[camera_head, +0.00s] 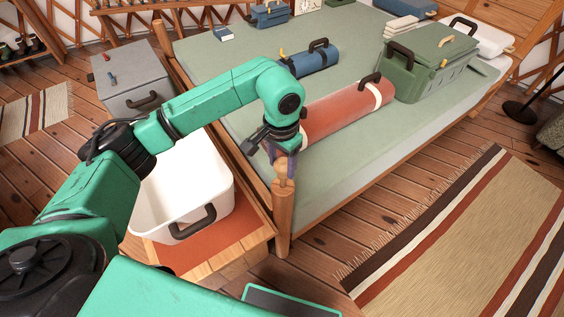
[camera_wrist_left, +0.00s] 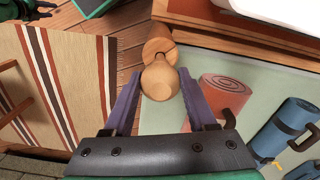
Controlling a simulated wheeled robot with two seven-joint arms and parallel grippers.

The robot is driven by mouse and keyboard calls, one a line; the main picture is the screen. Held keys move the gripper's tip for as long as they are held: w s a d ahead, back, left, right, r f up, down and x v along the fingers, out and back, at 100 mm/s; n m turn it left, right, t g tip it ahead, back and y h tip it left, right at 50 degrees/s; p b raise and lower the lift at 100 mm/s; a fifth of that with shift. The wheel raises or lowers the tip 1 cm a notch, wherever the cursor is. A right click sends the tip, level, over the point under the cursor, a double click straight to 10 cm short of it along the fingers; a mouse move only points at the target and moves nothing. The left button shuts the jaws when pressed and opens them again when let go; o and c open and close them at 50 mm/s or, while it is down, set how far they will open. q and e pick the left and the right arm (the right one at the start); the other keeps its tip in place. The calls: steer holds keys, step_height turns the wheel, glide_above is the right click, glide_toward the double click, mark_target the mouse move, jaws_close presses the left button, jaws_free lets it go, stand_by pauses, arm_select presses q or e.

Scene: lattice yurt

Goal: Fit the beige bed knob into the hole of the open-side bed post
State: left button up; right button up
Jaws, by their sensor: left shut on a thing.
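The beige bed knob (camera_wrist_left: 160,82) is round and wooden, between the two purple fingers of my left gripper (camera_wrist_left: 161,74), which is shut on it. In the head view the gripper (camera_head: 283,152) points down over the near corner of the bed, and the knob (camera_head: 284,170) shows below the fingers. The open-side bed post (camera_head: 283,218) stands upright right under the knob. In the left wrist view the post (camera_wrist_left: 158,40) is directly beyond the knob, which hides its hole. I cannot tell whether the knob is in the hole or only above it.
On the bed (camera_head: 240,98) lie a red roll (camera_head: 340,113), a blue roll (camera_head: 308,62) and a green box (camera_head: 425,68). A white tub (camera_head: 180,185) stands left of the post, and a grey box (camera_head: 130,88) behind it. A striped rug (camera_head: 480,240) covers the floor at right.

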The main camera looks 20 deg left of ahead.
arm_select(q)
steer(key=shift+f+b, duration=1.9)
steer(key=shift+f, duration=0.25)
steer(key=o, duration=1.4)
steer(key=shift+o, duration=0.2)
step_height(320, 180, up, 15)
steer(key=shift+s+f, duration=0.1)
steer(key=shift+f, duration=0.05)
